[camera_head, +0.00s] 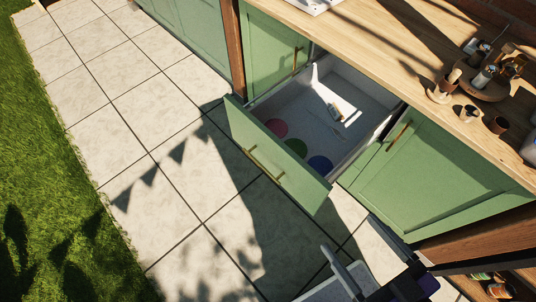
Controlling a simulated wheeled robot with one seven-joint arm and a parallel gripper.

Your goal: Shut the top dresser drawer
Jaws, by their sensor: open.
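The top drawer (277,158) of the green dresser is pulled well out from under the wooden worktop. Its green front panel has a long brass handle (266,165). My gripper (354,238) is at the bottom, below and right of the drawer front. Its two fingers are spread apart with nothing visible between them. It appears apart from the drawer panel.
A green cupboard door (433,170) is right of the drawer, and another (272,50) left. The worktop (385,58) holds several pots and a round tray (484,86) at right. Paving (150,130) in front of the drawer is clear, with grass (40,160) beyond.

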